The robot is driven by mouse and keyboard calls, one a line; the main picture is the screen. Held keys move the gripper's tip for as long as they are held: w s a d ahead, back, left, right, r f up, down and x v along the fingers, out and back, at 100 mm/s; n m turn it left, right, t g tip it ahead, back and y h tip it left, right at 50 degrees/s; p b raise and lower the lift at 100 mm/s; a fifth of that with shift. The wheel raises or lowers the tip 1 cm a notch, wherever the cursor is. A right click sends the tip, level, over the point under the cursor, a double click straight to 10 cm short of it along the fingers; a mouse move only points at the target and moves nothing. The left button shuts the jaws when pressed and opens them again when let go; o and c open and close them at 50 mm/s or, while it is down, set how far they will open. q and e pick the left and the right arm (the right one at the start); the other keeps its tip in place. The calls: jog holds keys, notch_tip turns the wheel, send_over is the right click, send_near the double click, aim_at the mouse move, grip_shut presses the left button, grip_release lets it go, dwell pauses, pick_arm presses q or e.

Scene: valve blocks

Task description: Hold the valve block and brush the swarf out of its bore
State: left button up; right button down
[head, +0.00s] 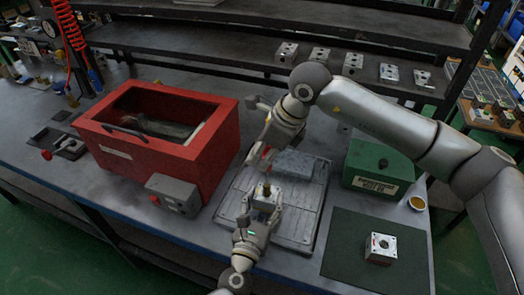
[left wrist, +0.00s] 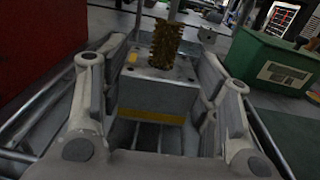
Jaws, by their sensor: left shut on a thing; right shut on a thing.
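The valve block (left wrist: 158,95) is a grey metal block with a yellow band, between the two fingers of my left gripper (head: 262,205), over the grey tray (head: 308,225). In the left wrist view a brass-coloured bristle brush (left wrist: 164,45) stands upright at the block's top face. Its lower end meets the top by the bore; I cannot tell how deep it is. My right gripper (head: 263,157) is shut above the block in the head view, in line with the brush. The brush's grip is mostly hidden by the fingers.
A red open-topped box (head: 218,130) with a grey switch box (head: 172,194) stands left. A green box (head: 378,165) stands right. Another block (head: 380,248) sits on a dark green mat (head: 345,262). Several blocks line the rear shelf. A small cup (head: 417,203) is near the right edge.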

jog(key=shift+f, duration=1.25)
jog(key=shift+r, duration=0.15)
jog(key=shift+r, duration=1)
jog(key=shift+f, duration=0.1)
jog(key=shift+f, duration=1.05)
jog(key=shift+r, duration=0.2)
jog(key=shift+r, duration=0.95)
jog(key=shift+f, duration=0.1)
jog(key=shift+f, duration=1.05)
